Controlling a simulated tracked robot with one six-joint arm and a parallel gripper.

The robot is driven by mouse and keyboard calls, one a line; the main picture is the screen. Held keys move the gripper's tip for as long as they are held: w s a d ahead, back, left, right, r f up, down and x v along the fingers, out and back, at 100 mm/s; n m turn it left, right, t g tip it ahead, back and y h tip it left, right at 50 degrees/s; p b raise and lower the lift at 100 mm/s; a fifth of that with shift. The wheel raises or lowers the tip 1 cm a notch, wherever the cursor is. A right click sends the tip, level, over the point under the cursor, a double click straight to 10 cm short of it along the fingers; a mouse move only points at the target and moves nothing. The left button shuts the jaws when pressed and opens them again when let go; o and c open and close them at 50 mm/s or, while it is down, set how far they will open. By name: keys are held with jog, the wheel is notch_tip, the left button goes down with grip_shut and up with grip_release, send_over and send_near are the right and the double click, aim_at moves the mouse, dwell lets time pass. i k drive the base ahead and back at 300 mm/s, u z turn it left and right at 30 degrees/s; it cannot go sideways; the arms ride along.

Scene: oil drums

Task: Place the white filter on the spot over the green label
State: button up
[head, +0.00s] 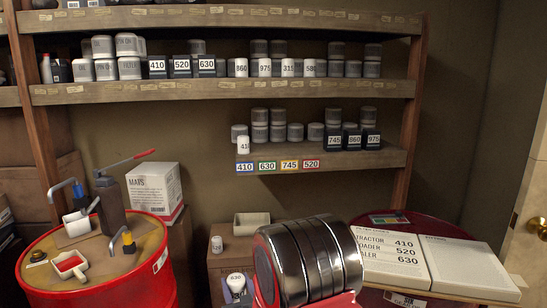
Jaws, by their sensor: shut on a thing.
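A white filter (236,283) marked 630 shows at the bottom centre, well below the shelves. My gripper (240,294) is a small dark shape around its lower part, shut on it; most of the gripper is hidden. The green label (267,166) is on the front edge of the lowest shelf, between a blue 410 label (244,168) and a yellow 745 label (289,165). The shelf front directly over the green label looks bare, with grey cans standing farther back. Another white filter (243,145) stands over the blue label.
Dark numbered boxes (352,138) stand on the right of the lowest shelf (385,157). A shelf (230,88) full of cans and boxes is above it. A red drum (105,275) with hand pumps stands at left. Large shiny cylinders (308,258) block the lower centre. Printed boards (392,255) lie at right.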

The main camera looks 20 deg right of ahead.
aim_at(266, 152)
jog(key=u, duration=0.15)
jog(key=i, duration=0.9)
jog(key=u, duration=0.45)
